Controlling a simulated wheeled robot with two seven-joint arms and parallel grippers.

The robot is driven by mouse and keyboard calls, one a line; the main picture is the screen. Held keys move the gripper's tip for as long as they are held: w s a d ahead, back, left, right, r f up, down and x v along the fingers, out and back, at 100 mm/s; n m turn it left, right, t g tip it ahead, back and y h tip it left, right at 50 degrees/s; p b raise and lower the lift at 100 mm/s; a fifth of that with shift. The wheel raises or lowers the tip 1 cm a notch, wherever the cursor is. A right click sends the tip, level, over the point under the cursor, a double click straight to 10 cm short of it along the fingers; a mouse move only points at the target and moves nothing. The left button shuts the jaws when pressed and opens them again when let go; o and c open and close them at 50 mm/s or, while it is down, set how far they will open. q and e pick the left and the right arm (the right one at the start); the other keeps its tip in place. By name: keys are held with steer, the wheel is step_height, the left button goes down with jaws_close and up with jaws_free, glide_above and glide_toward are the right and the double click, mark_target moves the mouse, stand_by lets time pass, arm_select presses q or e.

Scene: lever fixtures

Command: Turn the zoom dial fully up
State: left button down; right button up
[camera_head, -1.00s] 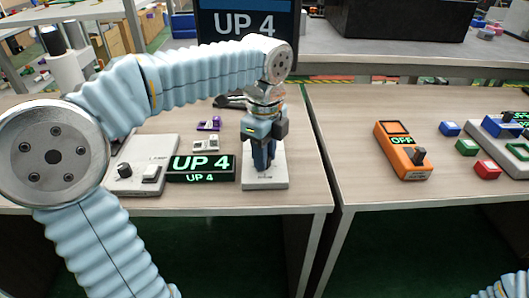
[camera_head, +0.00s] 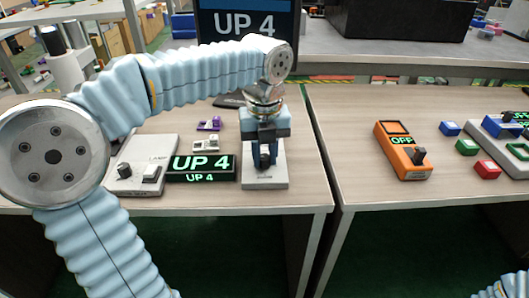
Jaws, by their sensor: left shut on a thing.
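My left gripper (camera_head: 266,158) points down over a pale box (camera_head: 265,182) near the front edge of the left table. It is shut on the dial on that box; the fingers mostly hide the dial, so its pointing direction cannot be told. A black display (camera_head: 201,168) just left of the box reads "UP 4" in green. The big screen (camera_head: 245,24) behind also reads "UP 4". My right gripper is not in view.
A pale fixture (camera_head: 143,165) with a dark knob stands left of the display. Small purple (camera_head: 209,124) and pale (camera_head: 206,145) parts lie behind it. The right table holds an orange switch box (camera_head: 403,150) reading "OFF" and several coloured blocks.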

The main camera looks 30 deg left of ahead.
mark_target(264, 157)
arm_select(q)
steer(key=shift+m, duration=0.6)
steer(key=c, duration=0.9)
jaws_free()
step_height(264, 157, up, 14)
steer(key=shift+f, duration=0.1)
